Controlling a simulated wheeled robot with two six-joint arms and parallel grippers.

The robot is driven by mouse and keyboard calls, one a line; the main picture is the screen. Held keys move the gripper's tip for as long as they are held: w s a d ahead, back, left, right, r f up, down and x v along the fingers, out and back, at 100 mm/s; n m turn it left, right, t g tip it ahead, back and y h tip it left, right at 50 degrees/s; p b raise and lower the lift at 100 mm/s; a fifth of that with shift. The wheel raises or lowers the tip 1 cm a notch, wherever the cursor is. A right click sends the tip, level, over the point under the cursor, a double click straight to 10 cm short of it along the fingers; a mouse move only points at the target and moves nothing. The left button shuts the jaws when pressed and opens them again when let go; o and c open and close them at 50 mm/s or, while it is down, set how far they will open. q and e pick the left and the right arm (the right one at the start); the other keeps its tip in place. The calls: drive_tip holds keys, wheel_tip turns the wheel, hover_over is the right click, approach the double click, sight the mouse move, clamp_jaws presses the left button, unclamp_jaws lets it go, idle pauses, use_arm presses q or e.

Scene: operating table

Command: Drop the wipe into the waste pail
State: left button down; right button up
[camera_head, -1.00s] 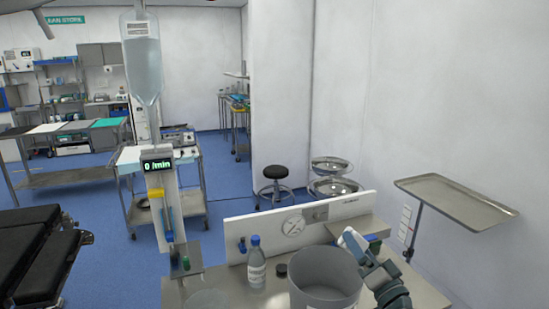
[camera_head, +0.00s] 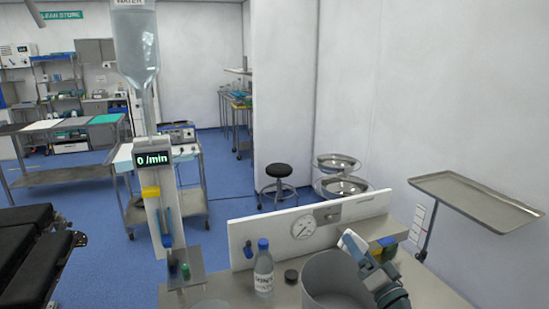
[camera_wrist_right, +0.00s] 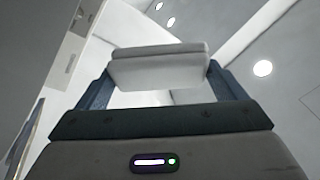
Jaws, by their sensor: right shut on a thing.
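The wipe (camera_head: 350,242) is a small white block-like piece held at the tips of my right gripper (camera_head: 361,254). In the right wrist view, the wipe (camera_wrist_right: 158,68) sits between the two dark blue fingers of my right gripper (camera_wrist_right: 158,88), which is shut on it. The grey, round, open pail (camera_head: 318,290) stands on the bench at the bottom of the head view. My right gripper and forearm cover its right side. The wipe appears above the pail's back right rim; its height is hard to tell. The pail's bottom is out of view. My left gripper is not in view.
A blue-capped bottle (camera_head: 263,268) and a small dark cap (camera_head: 291,276) stand left of the pail. A white panel with a gauge (camera_head: 304,227) rises behind them. A drip stand with a water bag (camera_head: 135,45) is at left. A metal tray (camera_head: 478,198) juts out at right.

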drive_tip(key=shift+s+d+f, duration=0.1)
drive_tip(key=shift+s+f, duration=0.1)
drive_tip(key=shift+f, duration=0.15)
drive_tip(key=o, duration=0.6)
drive_tip(key=shift+w, duration=0.1)
drive_tip(key=b+v, duration=0.2)
drive_tip(key=v, duration=0.8)
drive_tip(key=shift+s+d+f, duration=0.1)
drive_tip(key=shift+s, duration=0.3)
